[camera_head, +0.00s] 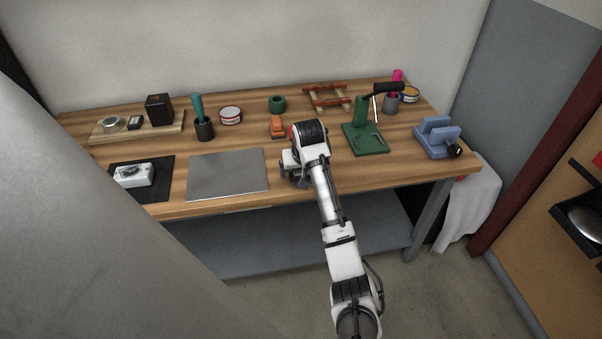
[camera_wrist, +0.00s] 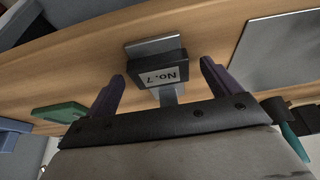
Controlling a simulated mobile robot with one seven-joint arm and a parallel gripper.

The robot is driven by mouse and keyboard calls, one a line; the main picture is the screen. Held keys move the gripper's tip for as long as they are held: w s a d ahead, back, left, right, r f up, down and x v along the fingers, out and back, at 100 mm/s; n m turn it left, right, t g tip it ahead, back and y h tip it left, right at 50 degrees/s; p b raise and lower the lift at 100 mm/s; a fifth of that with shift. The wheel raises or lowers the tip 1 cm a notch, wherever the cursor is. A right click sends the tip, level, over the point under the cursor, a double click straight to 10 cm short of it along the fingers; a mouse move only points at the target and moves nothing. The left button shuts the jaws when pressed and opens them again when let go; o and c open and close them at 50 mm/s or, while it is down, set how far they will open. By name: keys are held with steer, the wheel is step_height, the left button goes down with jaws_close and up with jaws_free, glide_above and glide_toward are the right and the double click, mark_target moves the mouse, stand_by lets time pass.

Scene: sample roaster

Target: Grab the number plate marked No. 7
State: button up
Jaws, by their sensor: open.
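The number plate (camera_wrist: 155,72) is a dark block with a white label reading "No. 7", upside down in the wrist view. Grey metal shows behind it and below it; I cannot tell whether this is part of it. My gripper (camera_wrist: 161,70) is open, with one dark finger on each side of the plate and gaps between them. The fingers do not touch it. In the head view my gripper (camera_head: 297,172) is low over the front part of the wooden bench (camera_head: 225,206), and the plate is hidden behind it.
A grey metal sheet (camera_head: 228,175) lies left of my gripper. A green press (camera_head: 366,138) and a blue vise (camera_head: 437,137) stand to the right. An orange object (camera_head: 278,126) and a green ring (camera_head: 277,104) are behind. A white device (camera_head: 134,174) sits on a black mat at left.

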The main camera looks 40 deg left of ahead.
steer(key=c, duration=1.2)
steer(key=shift+r, duration=0.1)
